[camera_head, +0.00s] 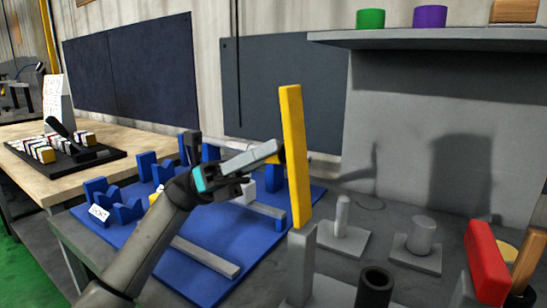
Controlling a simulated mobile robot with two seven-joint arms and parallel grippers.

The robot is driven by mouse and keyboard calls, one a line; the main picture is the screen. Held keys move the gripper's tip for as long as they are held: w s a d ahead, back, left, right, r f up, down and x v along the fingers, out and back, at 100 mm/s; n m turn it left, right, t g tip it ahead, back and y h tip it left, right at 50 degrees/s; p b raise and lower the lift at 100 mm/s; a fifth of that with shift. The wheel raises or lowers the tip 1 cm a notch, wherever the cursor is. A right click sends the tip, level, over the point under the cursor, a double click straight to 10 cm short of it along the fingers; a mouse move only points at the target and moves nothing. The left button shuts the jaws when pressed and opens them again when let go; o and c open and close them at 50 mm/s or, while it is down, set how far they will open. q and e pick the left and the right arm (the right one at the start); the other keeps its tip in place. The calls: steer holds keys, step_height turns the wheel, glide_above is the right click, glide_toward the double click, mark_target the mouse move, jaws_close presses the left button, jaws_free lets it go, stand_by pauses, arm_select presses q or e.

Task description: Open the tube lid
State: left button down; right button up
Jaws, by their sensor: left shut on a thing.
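A long flat yellow bar (294,165) stands nearly upright, tilted a little, in the middle of the view. It seems to be the tube lid. Its lower end is at a grey upright block (301,262). My left gripper (277,153) comes in from the left and is shut at a small yellow piece on the bar's left side, which looks like its handle. The fingers hide most of that piece. A dark open-topped tube (375,285) stands at the bottom, right of the grey block. My right gripper is out of view.
A blue board (205,282) with blue holders (122,208) lies under my left arm. Grey pegs on plates (341,218) (421,236) and a red block (486,262) stand to the right. A grey shelf (440,37) hangs above. A black tray (92,158) is at far left.

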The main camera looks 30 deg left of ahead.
arm_select(q)
steer(key=shift+f, duration=0.4)
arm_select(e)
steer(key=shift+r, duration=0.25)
arm_select(q)
steer(key=c, duration=0.6)
jaws_free()
steer(key=shift+r, duration=0.15)
steer(key=shift+o, duration=0.3)
steer(key=shift+r, duration=0.1)
steer(key=shift+r, duration=0.1)
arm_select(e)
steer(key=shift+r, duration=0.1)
arm_select(q)
steer(key=shift+r, duration=0.25)
step_height(320, 180, up, 19)
steer(key=p, duration=0.6)
steer(key=shift+r, duration=0.15)
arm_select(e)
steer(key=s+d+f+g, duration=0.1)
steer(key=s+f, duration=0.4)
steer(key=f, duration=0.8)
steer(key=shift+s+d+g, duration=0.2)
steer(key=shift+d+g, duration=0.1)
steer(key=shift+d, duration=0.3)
